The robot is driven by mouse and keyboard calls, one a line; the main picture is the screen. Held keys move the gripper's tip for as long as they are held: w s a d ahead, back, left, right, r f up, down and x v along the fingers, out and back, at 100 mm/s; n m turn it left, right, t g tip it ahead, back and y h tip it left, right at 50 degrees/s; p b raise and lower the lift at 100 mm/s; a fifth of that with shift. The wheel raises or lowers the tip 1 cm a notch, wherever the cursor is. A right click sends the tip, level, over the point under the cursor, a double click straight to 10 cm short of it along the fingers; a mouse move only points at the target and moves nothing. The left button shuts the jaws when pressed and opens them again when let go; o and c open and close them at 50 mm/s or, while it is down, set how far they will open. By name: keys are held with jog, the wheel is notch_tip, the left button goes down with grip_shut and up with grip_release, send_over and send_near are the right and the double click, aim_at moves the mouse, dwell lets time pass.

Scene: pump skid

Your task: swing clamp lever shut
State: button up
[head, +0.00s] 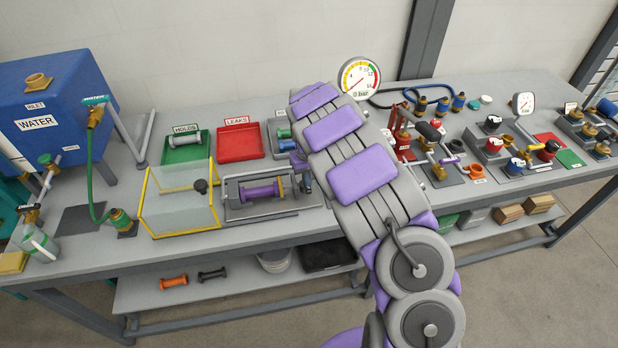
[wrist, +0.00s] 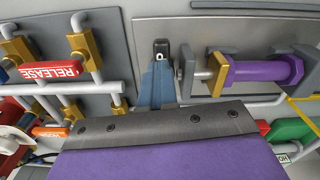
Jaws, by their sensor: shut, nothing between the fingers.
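In the wrist view the clamp lever (wrist: 158,85) looks like a blue-grey tapered bar with a dark pivot end, just beyond my gripper's front edge. The dark edge of my gripper (wrist: 160,119) crosses its lower part; I cannot tell whether they touch. My gripper is shut with nothing in it. Beside the lever, a purple spool-shaped part (wrist: 265,72) lies in a grey fixture with a brass-coloured collar. In the head view the spool (head: 262,192) lies left of my arm, and a small part of my gripper (head: 299,161) shows near the fixture's right end.
A yellow-edged clear guard (head: 180,208) stands left of the fixture. Red LEAKS (head: 240,142) and green HOLDS (head: 185,148) trays lie behind. A pressure gauge (head: 359,77) stands behind my arm. In the wrist view, pipework with a RELEASE label (wrist: 52,72) is close on the left.

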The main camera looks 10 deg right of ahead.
jog(key=shift+o, duration=0.7)
notch_tip(320, 180, down, 2)
jog(key=shift+f, duration=0.2)
jog(key=shift+o, duration=0.7)
jog(key=shift+s+r, duration=0.2)
jog(key=shift+r, duration=0.1)
jog(key=shift+w+r, duration=0.2)
jog(key=shift+r, duration=0.15)
jog(key=shift+o, duration=0.8)
jog(key=shift+w+r+p, duration=0.35)
jog(key=shift+w+p, duration=0.05)
jog(key=shift+w, duration=0.2)
jog(key=shift+w+r, duration=0.4)
jog(key=shift+w, duration=0.1)
notch_tip(320, 180, up, 3)
jog(key=shift+s+d+f+p, duration=0.1)
jog(key=shift+f+p, duration=0.05)
jog(key=shift+p, duration=0.4)
jog(key=shift+s+r+p, duration=0.1)
jog(key=shift+r+p, duration=0.4)
jog(key=shift+r, duration=0.9)
notch_tip(320, 180, up, 13)
jog(key=p, duration=0.4)
jog(key=shift+f+p, duration=0.2)
jog(key=shift+p, duration=0.15)
